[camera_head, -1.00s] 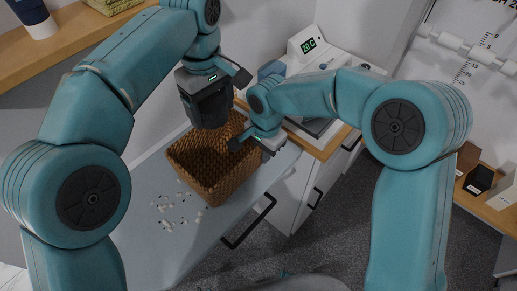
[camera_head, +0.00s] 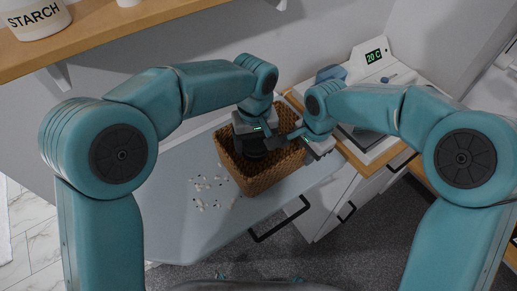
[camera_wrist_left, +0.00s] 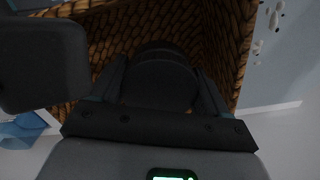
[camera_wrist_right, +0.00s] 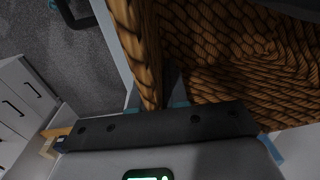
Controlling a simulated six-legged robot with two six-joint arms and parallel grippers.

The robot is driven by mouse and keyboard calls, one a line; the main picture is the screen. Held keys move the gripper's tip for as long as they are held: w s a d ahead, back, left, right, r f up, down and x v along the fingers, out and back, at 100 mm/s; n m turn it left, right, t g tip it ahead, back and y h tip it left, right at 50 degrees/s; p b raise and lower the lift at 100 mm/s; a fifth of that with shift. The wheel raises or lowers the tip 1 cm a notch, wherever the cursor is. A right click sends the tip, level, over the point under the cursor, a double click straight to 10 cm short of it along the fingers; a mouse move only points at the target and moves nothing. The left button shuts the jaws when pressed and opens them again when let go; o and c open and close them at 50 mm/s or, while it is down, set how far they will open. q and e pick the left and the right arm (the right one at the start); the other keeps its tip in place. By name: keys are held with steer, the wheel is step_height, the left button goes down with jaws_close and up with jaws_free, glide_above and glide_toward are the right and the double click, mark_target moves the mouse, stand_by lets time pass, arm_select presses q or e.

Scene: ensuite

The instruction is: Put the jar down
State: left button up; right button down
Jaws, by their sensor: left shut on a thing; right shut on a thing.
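The jar (camera_wrist_left: 155,75) is a dark, round thing between the fingers of my left gripper (camera_wrist_left: 160,88). In the head view the jar (camera_head: 252,148) is at the opening of a brown woven basket (camera_head: 268,182), mostly hidden by my left gripper (camera_head: 254,138). I cannot tell whether it touches the basket's bottom. My right gripper (camera_head: 312,150) is at the basket's right rim. In the right wrist view its fingers close on the basket wall (camera_wrist_right: 135,35).
The basket stands on a grey-blue surface (camera_head: 180,225) with several small white bits (camera_head: 203,190) left of it. A white device with a display (camera_head: 373,57) stands behind at the right. A shelf (camera_head: 110,40) with white containers is at the upper left.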

mark_target(256, 164)
arm_select(q)
step_height(256, 164, down, 5)
steer(key=shift+s+f, duration=0.1)
steer(key=shift+f, duration=0.25)
steer(key=shift+f, duration=0.1)
steer(key=o, duration=1.2)
steer(key=shift+c, duration=0.2)
step_height(256, 164, up, 12)
steer(key=shift+r, duration=0.15)
